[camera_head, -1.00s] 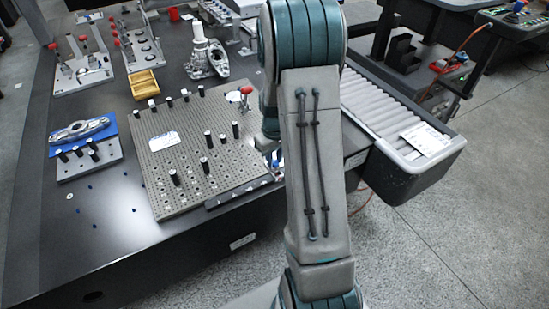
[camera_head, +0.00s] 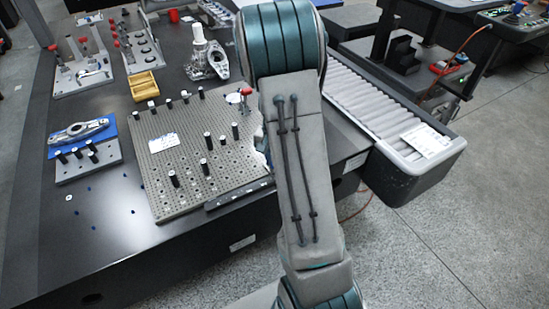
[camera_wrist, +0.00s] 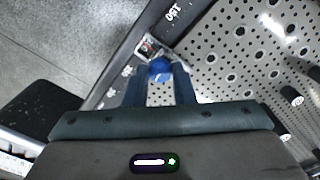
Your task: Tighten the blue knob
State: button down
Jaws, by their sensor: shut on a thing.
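The blue knob (camera_wrist: 159,70) shows in the wrist view, at the edge of the perforated plate, beside a small metal fitting (camera_wrist: 149,48). My gripper (camera_wrist: 160,82) has its two dark fingers on either side of the knob and is shut on it. In the head view my arm hides the knob and my gripper.
The perforated plate (camera_head: 190,142) carries several black pegs and a red-handled clamp (camera_head: 245,93). A blue plate with a metal part (camera_head: 80,131) lies to the left. A roller conveyor (camera_head: 365,93) stands at right. Bare dark table (camera_head: 110,215) lies in front.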

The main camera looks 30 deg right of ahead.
jog(key=shift+m, duration=1.1)
jog(key=c, duration=1.2)
grip_release()
jog(key=shift+r, duration=0.1)
jog(key=shift+w, duration=0.1)
